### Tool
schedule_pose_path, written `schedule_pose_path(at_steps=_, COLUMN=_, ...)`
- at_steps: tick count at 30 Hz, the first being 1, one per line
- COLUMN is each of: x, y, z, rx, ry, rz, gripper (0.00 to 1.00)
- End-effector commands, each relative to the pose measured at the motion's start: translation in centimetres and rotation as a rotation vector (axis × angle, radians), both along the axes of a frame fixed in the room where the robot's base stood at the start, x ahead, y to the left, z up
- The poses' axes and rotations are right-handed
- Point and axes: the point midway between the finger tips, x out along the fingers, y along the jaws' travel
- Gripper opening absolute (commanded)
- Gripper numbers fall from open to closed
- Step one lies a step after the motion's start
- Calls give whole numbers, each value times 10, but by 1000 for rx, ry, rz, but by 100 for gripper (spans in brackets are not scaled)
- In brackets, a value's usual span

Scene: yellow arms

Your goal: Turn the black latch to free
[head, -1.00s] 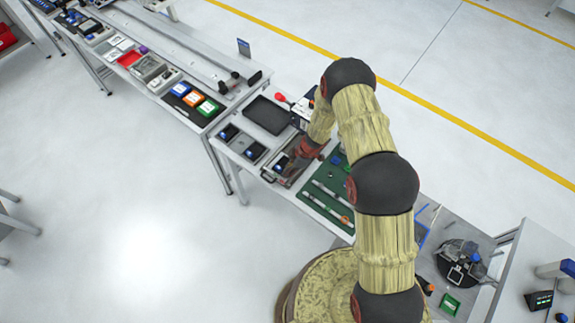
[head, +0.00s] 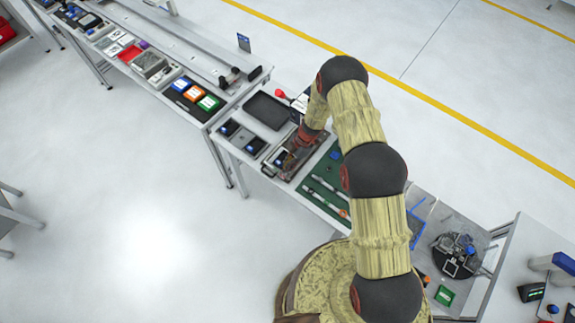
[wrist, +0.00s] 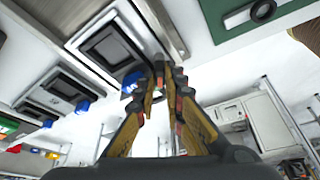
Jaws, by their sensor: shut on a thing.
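My gripper (head: 290,160) reaches down over a grey metal fixture (head: 312,167) on the near white table in the head view. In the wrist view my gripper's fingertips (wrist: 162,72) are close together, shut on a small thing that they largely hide. It seems to be the black latch, but its shape and turn angle cannot be made out. A small blue part (wrist: 131,82) is just left of the fingertips, beside a grey box with a dark recess (wrist: 112,45).
A black tray (head: 267,110) lies behind the fixture. Grey boxes with blue parts (head: 254,146) stand to its left. A green mat (head: 325,185) with long tools lies to its right. A longer table (head: 165,50) with bins extends far left.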

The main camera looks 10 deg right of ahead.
Motion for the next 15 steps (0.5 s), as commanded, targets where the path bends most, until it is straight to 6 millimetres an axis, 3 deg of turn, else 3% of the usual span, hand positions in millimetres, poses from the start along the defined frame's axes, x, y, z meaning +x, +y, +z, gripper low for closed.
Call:
schedule_pose_path(at_steps=5, x=0, y=0, z=0, rx=0, ry=0, rz=-1, gripper=0)
schedule_pose_path(at_steps=6, x=0, y=0, z=0, rx=0, ry=0, rz=-1, gripper=11)
schedule_pose_path(at_steps=15, x=0, y=0, z=0, rx=0, ry=-1, rz=-1, gripper=28)
